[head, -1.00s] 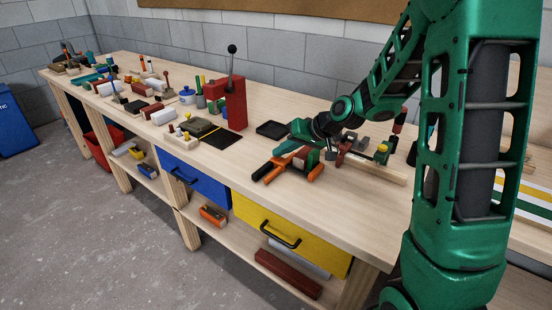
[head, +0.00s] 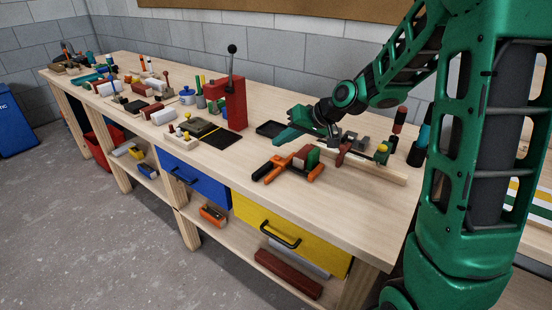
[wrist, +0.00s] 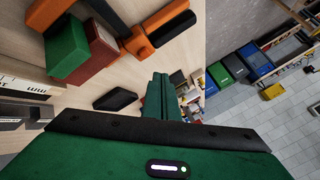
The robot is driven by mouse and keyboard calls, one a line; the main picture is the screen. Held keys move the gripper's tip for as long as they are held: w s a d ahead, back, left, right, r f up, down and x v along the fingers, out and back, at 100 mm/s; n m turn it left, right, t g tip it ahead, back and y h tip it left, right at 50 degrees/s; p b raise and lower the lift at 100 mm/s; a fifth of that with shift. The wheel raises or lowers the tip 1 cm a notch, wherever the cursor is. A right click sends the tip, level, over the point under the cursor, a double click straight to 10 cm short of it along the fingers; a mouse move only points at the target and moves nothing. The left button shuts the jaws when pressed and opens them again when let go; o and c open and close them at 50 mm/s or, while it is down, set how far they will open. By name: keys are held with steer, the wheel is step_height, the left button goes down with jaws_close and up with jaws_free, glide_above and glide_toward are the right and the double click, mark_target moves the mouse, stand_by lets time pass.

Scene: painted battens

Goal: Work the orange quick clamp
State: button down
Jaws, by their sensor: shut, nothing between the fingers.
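The orange quick clamp (head: 278,166) lies on the bench top, with black parts on its two handle ends. It also shows in the wrist view (wrist: 150,32), at the top. A green block (head: 313,154) and a red-brown block (head: 300,160) sit side by side at its jaw end. I cannot tell how tightly the jaws bear on them. In the wrist view the green block (wrist: 65,46) and red-brown block (wrist: 98,48) are at upper left. My gripper (head: 278,139) is shut and empty, above the bench just behind the clamp, apart from it. Its green fingers (wrist: 158,98) show together in the wrist view.
A dark tray (head: 269,129) lies behind my gripper. A wooden batten (head: 380,170) with clamp-like pieces lies to the right. A red lever press (head: 235,103) stands to the left. The bench's front strip near the clamp is clear, above a yellow drawer (head: 290,240).

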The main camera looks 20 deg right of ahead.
steer(key=shift+r, duration=1.45)
steer(key=shift+s+d, duration=0.1)
steer(key=s+d+m+g+h, duration=0.2)
steer(key=s+d, duration=0.3)
steer(key=s, duration=0.7)
steer(key=s+d+f+m+g+h, duration=0.1)
steer(key=s+d, duration=0.4)
steer(key=s, duration=0.8)
steer(key=s+d+f+m+g+h, duration=0.1)
steer(key=s+d, duration=0.5)
steer(key=s, duration=0.7)
steer(key=m+g+h, duration=0.1)
steer(key=g+h, duration=0.1)
steer(key=g, duration=0.1)
steer(key=shift+s+m, duration=0.15)
steer(key=shift+m, duration=0.25)
steer(key=shift+w+f, duration=0.3)
steer(key=shift+w, duration=0.35)
